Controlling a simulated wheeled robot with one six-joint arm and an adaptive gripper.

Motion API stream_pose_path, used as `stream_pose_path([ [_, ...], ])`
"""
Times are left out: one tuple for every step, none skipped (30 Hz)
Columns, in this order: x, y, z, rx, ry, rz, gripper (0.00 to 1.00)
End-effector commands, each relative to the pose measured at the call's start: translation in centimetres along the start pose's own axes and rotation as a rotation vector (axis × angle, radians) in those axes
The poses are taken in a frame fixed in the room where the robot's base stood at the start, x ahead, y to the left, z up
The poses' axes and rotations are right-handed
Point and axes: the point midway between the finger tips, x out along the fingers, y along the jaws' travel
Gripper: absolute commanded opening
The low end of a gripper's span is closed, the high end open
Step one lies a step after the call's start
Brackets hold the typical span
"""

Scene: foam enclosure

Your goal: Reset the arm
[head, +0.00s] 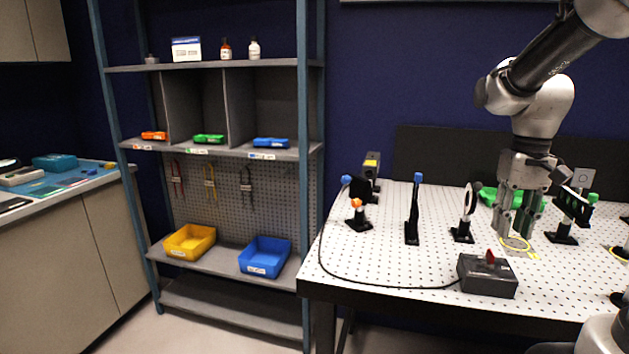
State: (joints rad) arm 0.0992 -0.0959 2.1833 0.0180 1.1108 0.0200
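My arm comes in from the upper right, bends at a joint, and hangs down over the white perforated table (395,270). My gripper (514,228) points downward at its end. Its fingers stand apart with a gap between them, and I see nothing held in it. A green object (489,196) is partly hidden behind the gripper.
Black optical mounts stand close by: a round lens (469,206) left of the gripper, another mount (563,234) right, a tall post (413,212) further left. A dark control box (487,275) with a red switch and cable sits in front. A shelf (225,262) with bins stands left.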

Motion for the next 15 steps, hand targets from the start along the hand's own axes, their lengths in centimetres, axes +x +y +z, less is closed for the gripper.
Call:
stream_pose_path([
  [-0.4,-0.2,2.0,-0.017,0.051,0.002,0.29],
  [-0.5,-0.3,3.0,-0.027,0.080,0.003,0.29],
  [-0.6,-0.4,4.5,-0.040,0.121,0.004,0.29],
  [-0.6,-0.5,5.5,-0.050,0.151,0.005,0.29],
  [-0.7,-0.6,6.5,-0.058,0.178,0.006,0.29],
  [-0.7,-0.7,7.8,-0.070,0.214,0.006,0.29],
  [-0.6,-0.7,8.7,-0.077,0.238,0.006,0.29],
  [-0.6,-0.8,9.5,-0.084,0.262,0.005,0.29],
  [-0.6,-0.8,10.4,-0.091,0.290,0.004,0.29],
  [-0.7,-0.8,11.1,-0.096,0.308,0.003,0.29],
  [-0.8,-0.9,11.6,-0.101,0.325,0.002,0.29],
  [-1.0,-1.0,12.2,-0.107,0.348,0.000,0.29],
  [-1.2,-1.0,12.4,-0.111,0.365,-0.001,0.29],
  [-1.5,-1.1,12.6,-0.114,0.381,-0.002,0.29],
  [-1.9,-1.1,12.7,-0.117,0.402,-0.004,0.29],
])
